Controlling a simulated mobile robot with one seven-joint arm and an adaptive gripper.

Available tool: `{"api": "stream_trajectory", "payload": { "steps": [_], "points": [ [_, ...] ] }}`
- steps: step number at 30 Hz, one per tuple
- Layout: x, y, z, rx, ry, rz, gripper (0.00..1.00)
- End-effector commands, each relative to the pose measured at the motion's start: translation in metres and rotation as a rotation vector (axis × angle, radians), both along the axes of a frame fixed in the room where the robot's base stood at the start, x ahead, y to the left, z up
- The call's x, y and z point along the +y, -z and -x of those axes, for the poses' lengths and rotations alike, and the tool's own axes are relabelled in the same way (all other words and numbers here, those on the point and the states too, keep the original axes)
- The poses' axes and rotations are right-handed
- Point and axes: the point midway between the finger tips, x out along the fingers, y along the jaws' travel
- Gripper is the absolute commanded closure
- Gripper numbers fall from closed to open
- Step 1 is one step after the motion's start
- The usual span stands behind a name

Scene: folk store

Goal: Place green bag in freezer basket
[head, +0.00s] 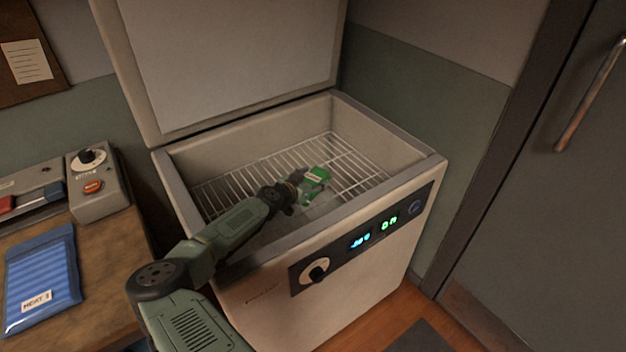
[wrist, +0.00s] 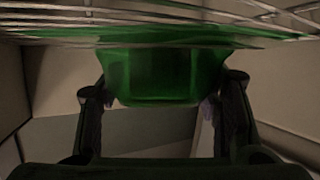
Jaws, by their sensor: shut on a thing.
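The green bag (head: 316,179) is inside the open chest freezer (head: 300,299), at the wire basket (head: 352,160). My gripper (head: 298,185) reaches over the freezer's front wall and is shut on the bag. In the wrist view the green bag (wrist: 155,75) sits between the two fingers of my gripper (wrist: 163,98). The wire basket (wrist: 270,15) runs across the top of that view, close against the bag. I cannot tell whether the bag's full weight rests on the wires. Part of the bag is hidden by the gripper in the head view.
The freezer lid (head: 232,62) stands raised at the back. A wooden table (head: 98,268) at the left holds a blue bag labelled MEAT (head: 42,278) and a control box with a red button (head: 98,184). A grey door (head: 545,190) is at the right. Much of the basket is bare.

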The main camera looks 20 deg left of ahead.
Motion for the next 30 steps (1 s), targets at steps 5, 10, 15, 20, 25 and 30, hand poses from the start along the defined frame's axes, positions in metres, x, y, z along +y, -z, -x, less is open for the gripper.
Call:
{"api": "stream_trajectory", "payload": {
  "steps": [5,10,15,20,25,30],
  "points": [
    [-0.0007,0.0056,-0.0001,0.000,0.000,0.002,0.73],
    [-0.0004,0.0105,-0.0001,0.000,0.000,0.002,0.73],
    [-0.0003,0.0111,0.0000,0.000,0.001,0.000,0.39],
    [-0.0003,0.0111,0.0000,0.000,0.001,0.001,0.28],
    [-0.0004,0.0112,0.0001,0.000,0.001,0.001,0.22],
    [-0.0004,0.0112,0.0001,0.000,0.001,0.001,0.22]
  ]
}}
